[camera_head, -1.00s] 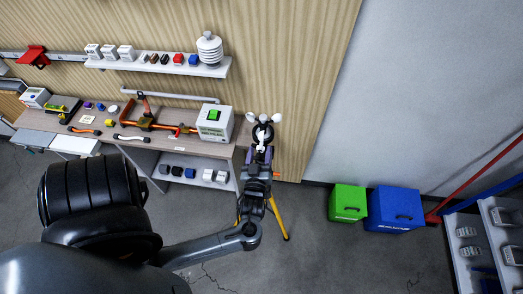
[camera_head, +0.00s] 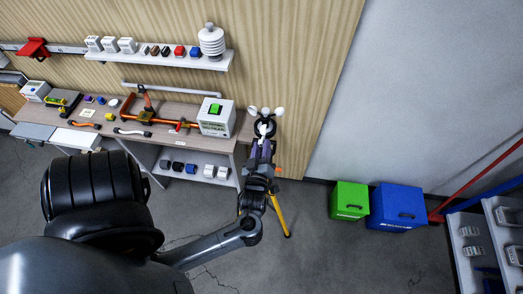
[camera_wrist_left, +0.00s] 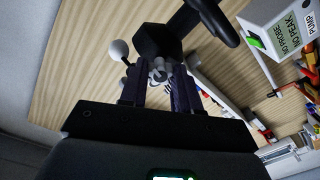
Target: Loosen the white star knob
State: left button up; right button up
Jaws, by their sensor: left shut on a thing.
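The white star knob (camera_wrist_left: 159,71) shows in the left wrist view between my left gripper's two dark fingers (camera_wrist_left: 158,88), which are shut on it. The knob is partly hidden by the fingers. Just beyond it is a dark block-shaped body (camera_wrist_left: 158,42) with a white ball-ended arm at its left. In the head view my left gripper (camera_head: 262,152) points up at the dark head of a wind sensor with white cups (camera_head: 265,111). A yellow tripod leg (camera_head: 279,215) shows below. The knob itself is not clear in the head view. My right gripper is out of view.
A workbench (camera_head: 180,108) with tools and a white box with a green screen (camera_head: 215,115) stands to the left. A shelf (camera_head: 170,63) hangs above it. A green bin (camera_head: 349,200) and a blue bin (camera_head: 397,207) stand on the floor at right.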

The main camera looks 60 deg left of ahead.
pick_arm(q)
jog(key=shift+n, duration=0.5)
jog(key=o, duration=1.1)
jog(key=shift+c, duration=0.2)
